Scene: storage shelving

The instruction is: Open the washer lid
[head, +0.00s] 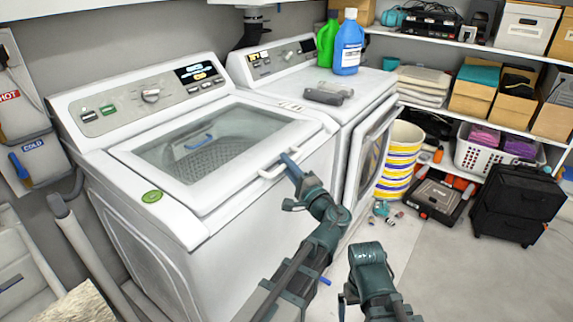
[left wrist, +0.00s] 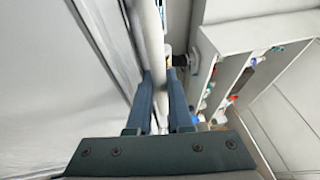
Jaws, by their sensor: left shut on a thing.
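The white washer (head: 165,225) stands at the left with its control panel at the back. Its lid (head: 212,150) has a white frame and a clear window, through which the drum shows. The lid lies down over the top, or nearly so; a small gap cannot be told. My left gripper (head: 289,163) is shut on the lid's white handle (head: 271,172) at the front edge. In the left wrist view the handle (left wrist: 151,35) runs between the two blue fingers (left wrist: 162,95). My right arm's end (head: 367,256) is low at the front, its fingers not clearly seen.
A dryer (head: 345,110) stands right of the washer, with green (head: 327,42) and blue (head: 348,45) bottles on top. A striped bucket (head: 400,160), toolbox (head: 435,195) and black case (head: 517,205) stand on the floor at right.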

